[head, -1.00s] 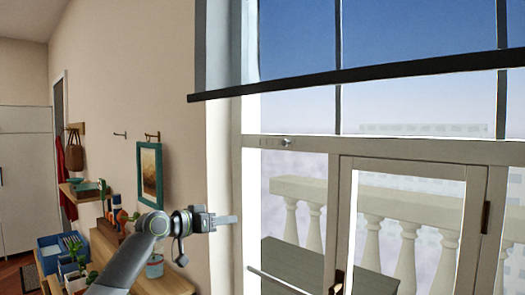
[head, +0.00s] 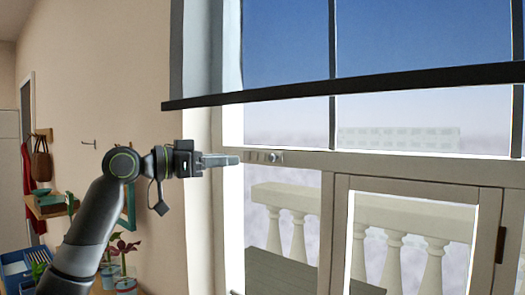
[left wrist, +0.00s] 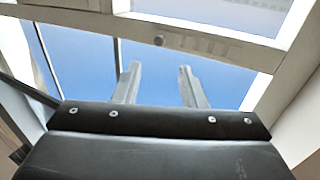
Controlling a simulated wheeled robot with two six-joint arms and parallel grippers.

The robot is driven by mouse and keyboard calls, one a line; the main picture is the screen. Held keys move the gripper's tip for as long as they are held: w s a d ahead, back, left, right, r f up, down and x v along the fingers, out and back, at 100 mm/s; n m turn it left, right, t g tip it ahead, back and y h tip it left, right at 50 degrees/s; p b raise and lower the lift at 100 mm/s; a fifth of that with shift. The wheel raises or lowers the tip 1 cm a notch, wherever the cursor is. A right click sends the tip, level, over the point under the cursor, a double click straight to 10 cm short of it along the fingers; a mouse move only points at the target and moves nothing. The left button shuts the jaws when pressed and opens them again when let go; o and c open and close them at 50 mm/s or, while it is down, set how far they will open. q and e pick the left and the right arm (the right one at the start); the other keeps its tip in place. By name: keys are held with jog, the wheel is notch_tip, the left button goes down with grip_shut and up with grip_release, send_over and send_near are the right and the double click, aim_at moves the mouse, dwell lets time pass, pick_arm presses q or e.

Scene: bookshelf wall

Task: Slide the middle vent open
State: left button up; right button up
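A narrow slotted vent (head: 256,156) sits in the pale horizontal window rail, with a small round knob (head: 275,157) at its right end. In the left wrist view, the knob (left wrist: 159,40) and slots (left wrist: 212,47) lie beyond my fingertips. My left gripper (head: 238,160) is level with the vent, just left of it in the head view. In the left wrist view its two fingers (left wrist: 158,72) are spread apart with nothing between them, and the knob shows roughly midway between them. I cannot tell the exact gap to the knob. My right gripper is not in view.
A dark blind bar (head: 350,86) crosses the window above the rail. A framed window sash (head: 410,192) with a dark hinge lies below right. Plants (head: 118,255) and a shelf (head: 48,210) stand at the left. The wall's white window reveal (head: 205,220) is behind my gripper.

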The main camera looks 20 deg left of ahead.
aim_at(270, 157)
pick_arm(q)
jog(key=p+x, duration=0.1)
jog(key=x, duration=0.3)
jog(key=p+x, duration=0.2)
jog(key=x, duration=0.2)
jog(key=shift+w+d+r, duration=0.15)
jog(key=shift+d+r, duration=0.05)
jog(key=shift+d, duration=0.15)
jog(key=shift+w+d+f+p, duration=0.15)
jog(key=shift+w+d+p, duration=0.3)
jog(key=shift+w, duration=0.05)
grip_shut()
